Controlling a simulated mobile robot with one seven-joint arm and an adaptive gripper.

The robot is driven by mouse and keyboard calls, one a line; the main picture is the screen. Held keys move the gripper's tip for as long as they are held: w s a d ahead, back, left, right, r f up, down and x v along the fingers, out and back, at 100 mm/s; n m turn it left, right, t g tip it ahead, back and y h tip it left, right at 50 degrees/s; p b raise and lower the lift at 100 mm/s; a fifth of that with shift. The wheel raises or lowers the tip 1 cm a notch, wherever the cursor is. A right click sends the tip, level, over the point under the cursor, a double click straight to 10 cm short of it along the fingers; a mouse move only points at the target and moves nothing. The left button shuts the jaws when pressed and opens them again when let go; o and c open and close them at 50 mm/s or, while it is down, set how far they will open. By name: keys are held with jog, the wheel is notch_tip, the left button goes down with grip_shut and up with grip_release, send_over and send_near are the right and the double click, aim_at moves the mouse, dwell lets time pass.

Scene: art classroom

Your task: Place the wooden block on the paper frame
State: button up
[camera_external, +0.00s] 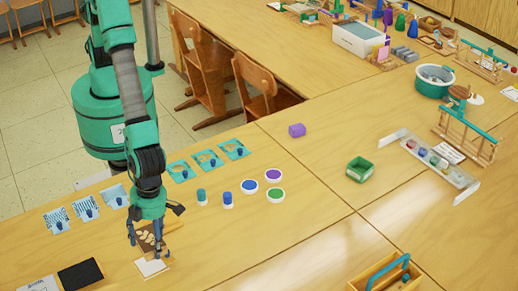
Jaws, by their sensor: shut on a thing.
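My gripper (150,246) points down at the lower left of the table, with its fingers around a small brown piece with pale marks, the wooden block (147,239). The fingers hide part of the block. A white paper square, which looks like the paper frame (151,268), lies on the table just below and in front of the fingertips. The block appears over or right beside the far edge of the paper. I cannot tell whether they touch.
A black square (81,275) and a white card (38,285) lie to the left. Knobbed blue picture tiles (86,208) and teal-edged tiles (208,160) lie behind. Blue and teal cylinders (227,200), round lidded pots (273,175) and a green box (360,169) stand to the right.

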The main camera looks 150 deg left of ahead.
jog(key=shift+f+b, duration=0.45)
jog(key=shift+f, duration=1.3)
jog(key=shift+f+b, duration=0.45)
jog(key=shift+f, duration=0.15)
jog(key=o, duration=1.3)
jog(key=shift+r, duration=0.15)
jog(key=shift+r+p, duration=0.45)
jog(key=r, duration=0.4)
jog(key=a+r+p, duration=0.1)
jog(key=r, duration=0.3)
jog(key=r+p, duration=0.1)
jog(key=r, duration=0.3)
jog(key=shift+a, duration=0.35)
